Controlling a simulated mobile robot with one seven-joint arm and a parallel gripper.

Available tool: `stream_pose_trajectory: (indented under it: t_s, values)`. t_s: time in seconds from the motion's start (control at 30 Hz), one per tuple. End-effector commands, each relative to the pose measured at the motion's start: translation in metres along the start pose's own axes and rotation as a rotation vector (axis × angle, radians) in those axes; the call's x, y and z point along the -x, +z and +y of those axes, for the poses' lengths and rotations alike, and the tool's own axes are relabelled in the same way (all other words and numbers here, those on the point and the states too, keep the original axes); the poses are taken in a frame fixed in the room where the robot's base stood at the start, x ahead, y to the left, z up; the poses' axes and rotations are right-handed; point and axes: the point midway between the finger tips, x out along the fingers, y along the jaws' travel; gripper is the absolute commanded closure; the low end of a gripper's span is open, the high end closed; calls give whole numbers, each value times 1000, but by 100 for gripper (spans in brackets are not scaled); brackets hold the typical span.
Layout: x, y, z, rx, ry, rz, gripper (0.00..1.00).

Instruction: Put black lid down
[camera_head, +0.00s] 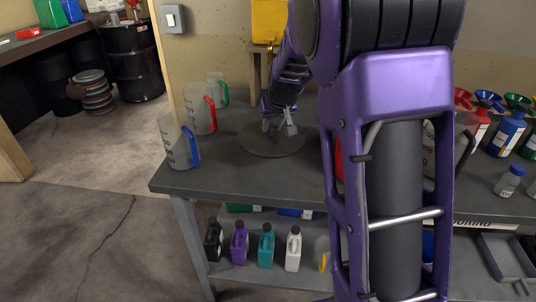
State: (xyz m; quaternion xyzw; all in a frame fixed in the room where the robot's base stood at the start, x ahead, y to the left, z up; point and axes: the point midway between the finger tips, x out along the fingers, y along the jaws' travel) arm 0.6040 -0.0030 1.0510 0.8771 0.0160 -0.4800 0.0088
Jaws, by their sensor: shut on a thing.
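The black lid (268,145) is a flat, dark round disc at the left part of the grey workbench top (232,185). My gripper (280,128) is above the lid's middle, fingers pointing down, shut on the lid. The lid looks level. I cannot tell whether its underside touches the bench top or hangs just above it. My purple arm covers much of the bench's middle.
Clear jugs with blue (179,142), red (200,110) and green (218,90) handles stand left of the lid. Coloured bottles and funnels (508,132) stand at the right. Several bottles (266,246) sit on the lower shelf. Black drums (132,62) stand beyond the doorway.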

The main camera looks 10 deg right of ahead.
Motion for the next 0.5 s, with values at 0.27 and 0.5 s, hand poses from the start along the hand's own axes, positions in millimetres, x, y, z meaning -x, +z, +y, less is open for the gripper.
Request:
stream_pose_trajectory:
  t_s: [0.27, 0.5]
  values:
    - [-32, 22, 0, -1, 0, -4, 100]
    - [-54, 34, 0, 0, 0, 1, 100]
